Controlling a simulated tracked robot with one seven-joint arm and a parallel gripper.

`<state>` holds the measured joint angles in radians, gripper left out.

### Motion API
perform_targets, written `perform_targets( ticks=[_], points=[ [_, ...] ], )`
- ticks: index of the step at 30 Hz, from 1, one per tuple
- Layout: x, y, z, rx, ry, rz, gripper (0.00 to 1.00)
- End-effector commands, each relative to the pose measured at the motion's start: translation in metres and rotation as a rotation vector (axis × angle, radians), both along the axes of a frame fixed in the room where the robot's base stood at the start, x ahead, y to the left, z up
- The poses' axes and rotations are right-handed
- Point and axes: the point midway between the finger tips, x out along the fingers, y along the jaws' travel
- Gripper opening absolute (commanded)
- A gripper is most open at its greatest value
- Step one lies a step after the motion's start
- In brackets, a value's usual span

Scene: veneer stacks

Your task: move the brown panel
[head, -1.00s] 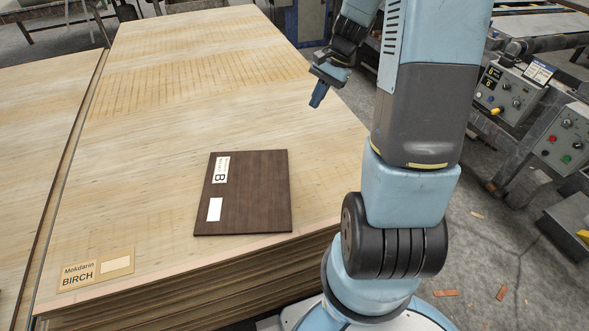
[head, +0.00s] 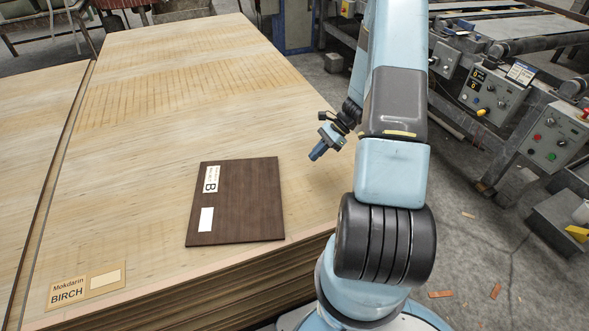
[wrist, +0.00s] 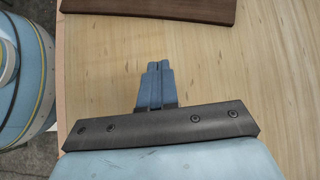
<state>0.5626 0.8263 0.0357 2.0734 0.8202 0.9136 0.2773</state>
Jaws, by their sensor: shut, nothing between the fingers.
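The dark brown panel (head: 238,205) lies flat on the birch veneer stack, near the stack's front edge in the head view. It bears a white label with a letter B and a blank white patch. My gripper (head: 315,157) is up and to the right of the panel, apart from it, near the stack's right edge. In the wrist view the two blue fingers (wrist: 157,68) are together with nothing between them. Part of the brown panel (wrist: 160,8) shows at the top of that view, beyond the fingertips.
The birch stack (head: 170,130) is wide, with bare veneer around the panel. A Mokdarin BIRCH label (head: 85,285) lies at its front left corner. Another stack (head: 30,130) stands to the left. Control boxes (head: 490,95) and machinery stand at the right, with wood scraps on the floor.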

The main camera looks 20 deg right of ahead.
Motion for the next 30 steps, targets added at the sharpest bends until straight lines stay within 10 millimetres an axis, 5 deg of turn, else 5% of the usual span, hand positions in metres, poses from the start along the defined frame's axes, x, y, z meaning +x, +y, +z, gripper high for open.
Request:
perform_targets(
  ticks=[18, 30],
  points=[
    [-0.003, 0.07, -0.069, 0.002, 0.002, 0.004, 0.0],
    [-0.003, 0.108, -0.068, 0.0, 0.0, 0.003, 0.0]
  ],
)
